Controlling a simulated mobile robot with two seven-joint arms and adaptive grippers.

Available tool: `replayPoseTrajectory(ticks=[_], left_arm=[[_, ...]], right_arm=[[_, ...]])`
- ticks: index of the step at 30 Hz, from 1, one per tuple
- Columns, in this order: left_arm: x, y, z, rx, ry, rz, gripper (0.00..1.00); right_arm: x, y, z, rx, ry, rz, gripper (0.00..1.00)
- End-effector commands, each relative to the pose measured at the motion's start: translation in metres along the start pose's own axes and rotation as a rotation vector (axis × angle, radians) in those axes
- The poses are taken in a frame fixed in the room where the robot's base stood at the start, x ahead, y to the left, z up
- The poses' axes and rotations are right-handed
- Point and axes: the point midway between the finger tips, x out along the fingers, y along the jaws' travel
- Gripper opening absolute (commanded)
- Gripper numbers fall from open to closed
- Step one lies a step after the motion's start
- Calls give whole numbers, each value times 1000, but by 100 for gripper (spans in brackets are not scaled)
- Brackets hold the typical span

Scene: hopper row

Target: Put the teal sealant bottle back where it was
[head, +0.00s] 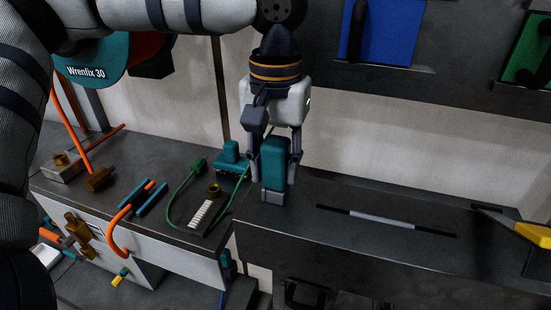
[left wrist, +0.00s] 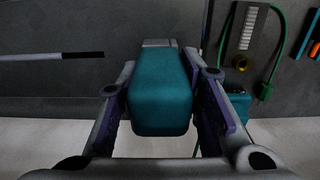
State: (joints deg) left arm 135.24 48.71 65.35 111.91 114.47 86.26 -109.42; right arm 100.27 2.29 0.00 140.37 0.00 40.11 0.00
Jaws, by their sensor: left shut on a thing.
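The teal sealant bottle (head: 274,160) hangs between the fingers of my left gripper (head: 274,172), with its grey end (head: 273,196) pointing down. My left gripper is shut on it from both sides. In the left wrist view, the teal bottle (left wrist: 160,95) fills the space between the two fingers, and its grey end shows beyond. The bottle is over the left end of the dark right-hand bench (head: 330,245). I cannot tell whether its lower end touches the bench top. My right gripper is not in view.
A dark rod with a grey middle (head: 385,219) lies to the right. A yellow tool (head: 537,235) is at the right edge. The left bench (head: 150,195) holds a teal block (head: 232,157), a green cable (head: 181,192) and several tools. Bench top between bottle and rod looks clear.

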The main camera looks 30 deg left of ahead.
Motion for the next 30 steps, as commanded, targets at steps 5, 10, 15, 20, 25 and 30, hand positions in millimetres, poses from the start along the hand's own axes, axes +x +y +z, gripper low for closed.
replayPoseTrajectory(ticks=[5,10,15,20,25,30], left_arm=[[1,0,0,0,0,0,53],[1,0,0,0,0,0,53],[-11,0,0,1,3,-1,53],[-53,1,-1,-1,5,1,53],[-98,1,0,1,3,1,53],[-122,0,0,1,0,-1,53]], right_arm=[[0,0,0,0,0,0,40],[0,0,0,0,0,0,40],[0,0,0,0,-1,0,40],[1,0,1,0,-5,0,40],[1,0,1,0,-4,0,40],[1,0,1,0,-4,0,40]])
